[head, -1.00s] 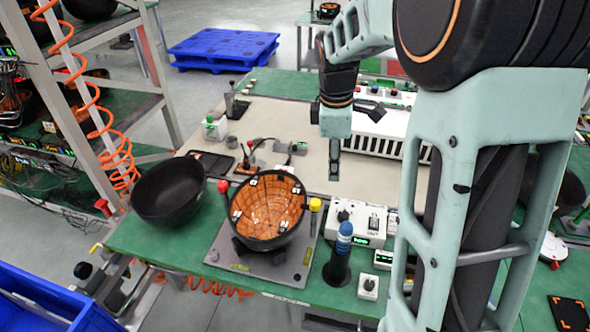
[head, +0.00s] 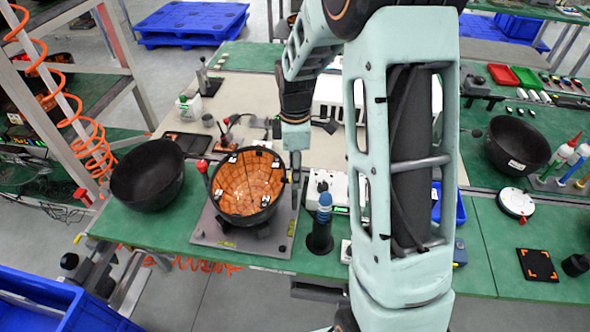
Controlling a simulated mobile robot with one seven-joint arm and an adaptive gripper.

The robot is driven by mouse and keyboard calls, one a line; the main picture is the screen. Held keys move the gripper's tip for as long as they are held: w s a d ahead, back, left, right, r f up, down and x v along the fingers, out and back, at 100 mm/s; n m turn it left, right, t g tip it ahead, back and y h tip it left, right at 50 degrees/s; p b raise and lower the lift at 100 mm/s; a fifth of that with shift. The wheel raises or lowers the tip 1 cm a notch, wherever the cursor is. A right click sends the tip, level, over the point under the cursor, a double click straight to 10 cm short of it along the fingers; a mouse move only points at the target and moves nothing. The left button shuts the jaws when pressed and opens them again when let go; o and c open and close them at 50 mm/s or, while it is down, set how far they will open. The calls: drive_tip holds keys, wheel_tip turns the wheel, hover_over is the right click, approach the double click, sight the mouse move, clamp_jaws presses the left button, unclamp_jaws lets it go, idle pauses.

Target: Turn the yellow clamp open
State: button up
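The fixture is a grey base plate (head: 215,234) on the green bench, holding a black bowl with an orange inner lining (head: 246,184). The bowl faces up, with small white pieces around its rim. A red-topped clamp (head: 203,168) stands at the fixture's left. I cannot make out the yellow clamp now; my gripper covers the right side of the bowl, where it stood earlier. My gripper (head: 296,168) points down at the bowl's right rim. Its fingers show edge-on, so I cannot tell whether they are open, shut or touching anything.
A black bowl (head: 147,178) stands left of the fixture. A blue-topped dark post (head: 321,220) and a white control box (head: 339,184) stand close on the right. Another black bowl (head: 517,146) is at far right. The beige mat behind has some free room.

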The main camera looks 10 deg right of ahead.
drive_tip(key=shift+f, duration=0.15)
drive_tip(key=shift+c, duration=0.6)
clamp_jaws()
